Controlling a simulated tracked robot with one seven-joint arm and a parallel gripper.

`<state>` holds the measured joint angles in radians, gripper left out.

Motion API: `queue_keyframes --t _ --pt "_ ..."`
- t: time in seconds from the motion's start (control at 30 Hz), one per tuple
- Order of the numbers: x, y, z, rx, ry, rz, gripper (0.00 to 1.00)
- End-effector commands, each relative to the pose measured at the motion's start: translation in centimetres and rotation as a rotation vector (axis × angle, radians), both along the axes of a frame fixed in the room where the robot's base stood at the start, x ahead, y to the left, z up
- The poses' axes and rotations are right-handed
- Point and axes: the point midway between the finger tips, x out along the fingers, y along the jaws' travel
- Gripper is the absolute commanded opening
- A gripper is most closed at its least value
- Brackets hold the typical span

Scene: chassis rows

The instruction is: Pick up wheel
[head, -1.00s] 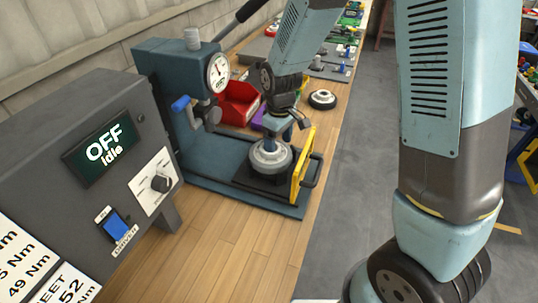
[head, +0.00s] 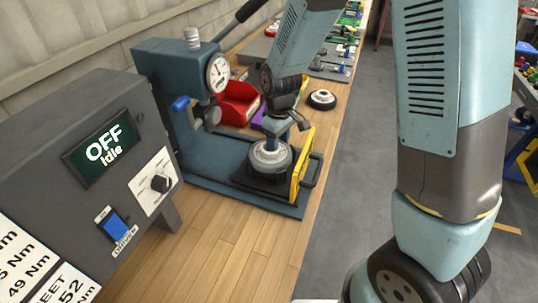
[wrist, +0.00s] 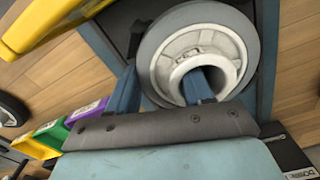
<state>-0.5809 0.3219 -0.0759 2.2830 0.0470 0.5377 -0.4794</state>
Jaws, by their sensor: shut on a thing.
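A wheel (head: 268,160) with a grey tyre and pale metal hub sits at the press, over its dark base plate, inside the open yellow guard. It fills the top middle of the wrist view (wrist: 168,62). My gripper (head: 272,146) reaches down onto it from above. In the wrist view, one finger is inside the hub opening and the other is outside the tyre, so my gripper (wrist: 160,88) is shut on the wheel's side wall. I cannot tell whether the wheel touches the plate below.
The blue-grey press (head: 165,75) with gauge and lever stands left of the wheel. The yellow guard (head: 302,160) is close on the right. A control box (head: 75,150) reads OFF, Idle. Another wheel (head: 322,99) and a red bin (head: 238,104) lie behind. The front bench is clear.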

Motion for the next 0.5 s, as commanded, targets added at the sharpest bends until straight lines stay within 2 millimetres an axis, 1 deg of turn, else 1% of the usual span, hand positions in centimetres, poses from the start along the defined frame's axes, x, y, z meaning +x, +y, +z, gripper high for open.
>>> queue_keyframes --t 0.03,0.13,0.37,0.5 --pt "0.1 0.0 0.0 0.001 -0.002 -0.001 0.09" --pt "0.1 0.0 0.1 0.001 -0.002 -0.001 0.0" --pt "0.1 0.0 0.2 0.002 -0.003 -0.001 0.0" --pt "0.2 0.1 1.2 0.003 -0.005 -0.001 0.0"
